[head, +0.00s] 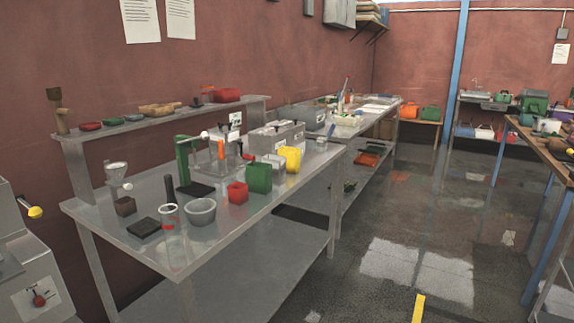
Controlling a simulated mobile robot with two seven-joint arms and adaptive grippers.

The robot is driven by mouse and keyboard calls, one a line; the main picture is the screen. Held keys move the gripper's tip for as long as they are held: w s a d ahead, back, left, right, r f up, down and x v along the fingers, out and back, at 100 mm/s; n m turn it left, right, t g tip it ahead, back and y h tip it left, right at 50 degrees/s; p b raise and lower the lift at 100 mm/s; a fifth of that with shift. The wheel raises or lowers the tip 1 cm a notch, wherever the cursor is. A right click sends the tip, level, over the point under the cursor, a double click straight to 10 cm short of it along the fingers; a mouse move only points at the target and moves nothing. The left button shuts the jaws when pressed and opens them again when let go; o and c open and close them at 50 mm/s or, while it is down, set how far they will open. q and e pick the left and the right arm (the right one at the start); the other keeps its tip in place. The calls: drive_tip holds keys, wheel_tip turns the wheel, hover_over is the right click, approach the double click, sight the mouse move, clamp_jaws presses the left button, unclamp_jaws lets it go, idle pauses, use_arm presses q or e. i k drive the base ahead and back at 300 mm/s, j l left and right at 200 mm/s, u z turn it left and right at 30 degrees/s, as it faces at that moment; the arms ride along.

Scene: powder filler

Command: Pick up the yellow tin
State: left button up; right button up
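The yellow tin (290,158) stands upright on the grey metal table (247,217), toward its far right end. A green tin (258,178) stands just left of it and nearer to me. A red tin (238,192) stands further left and nearer again. Metal boxes stand right behind the yellow tin. Neither of my grippers shows in the head view.
A grey bowl (201,211) and a glass jar (168,215) stand near the table's front edge. A green stand (184,160) rises at the middle of the table. A raised shelf (150,127) runs along the back. The floor (400,225) to the right is clear.

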sight(292, 154)
drive_tip(key=i+l+z, duration=0.4)
drive_tip(key=i, duration=0.5)
drive_tip(key=i+z, duration=0.35)
drive_tip(key=i, duration=0.55)
drive_tip(key=i+u, duration=0.15)
drive_tip(key=i, duration=0.4)
drive_tip(key=i+l+u, duration=0.15)
drive_tip(key=i, duration=0.4)
drive_tip(key=i+l+u, duration=0.15)
drive_tip(key=i, duration=0.4)
